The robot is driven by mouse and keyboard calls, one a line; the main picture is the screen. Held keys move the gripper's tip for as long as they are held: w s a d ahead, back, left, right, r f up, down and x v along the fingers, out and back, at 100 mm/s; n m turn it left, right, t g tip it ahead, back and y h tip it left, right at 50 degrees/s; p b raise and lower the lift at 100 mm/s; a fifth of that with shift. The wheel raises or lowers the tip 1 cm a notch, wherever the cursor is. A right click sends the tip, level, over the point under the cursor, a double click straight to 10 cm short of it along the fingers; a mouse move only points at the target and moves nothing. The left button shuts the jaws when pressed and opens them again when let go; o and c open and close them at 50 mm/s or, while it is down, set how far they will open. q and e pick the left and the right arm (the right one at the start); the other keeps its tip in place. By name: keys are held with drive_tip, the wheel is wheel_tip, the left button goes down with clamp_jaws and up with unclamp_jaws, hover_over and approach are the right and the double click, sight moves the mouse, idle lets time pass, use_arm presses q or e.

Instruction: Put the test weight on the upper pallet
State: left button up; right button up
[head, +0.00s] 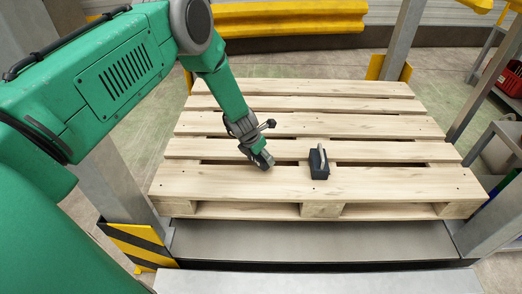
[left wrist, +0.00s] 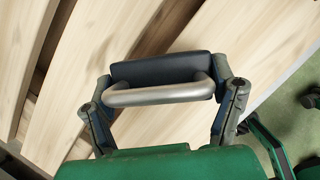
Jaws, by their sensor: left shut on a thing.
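In the left wrist view a dark block with a grey bar handle, the test weight (left wrist: 160,72), sits between the two fingers of my left gripper (left wrist: 163,90). The fingers bear on its ends and the handle faces the camera. In the head view my left gripper (head: 262,160) points down at the front boards of the wooden pallet (head: 400,183). A dark weight (head: 319,165) with a pale handle on top stands upright on this pallet, to the right of the gripper and apart from it in the picture. I cannot tell whether both views show the same weight. My right gripper is out of view.
The pallet rests on a metal rack with grey posts (head: 402,40) at its corners. A yellow-black striped guard (head: 140,243) is at the front left. A yellow barrier (head: 290,18) runs behind. A red crate (head: 511,78) is at the far right. Most boards are bare.

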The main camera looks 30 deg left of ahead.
sight(260, 161)
use_arm(q)
wheel_tip(260, 161, down, 3)
drive_tip(key=shift+f+b, duration=0.15)
drive_tip(key=shift+b, duration=0.5)
drive_tip(key=o, duration=1.7)
drive_tip(key=p+v, duration=0.4)
drive_tip(key=v, duration=0.8)
drive_tip(key=shift+s, duration=0.1)
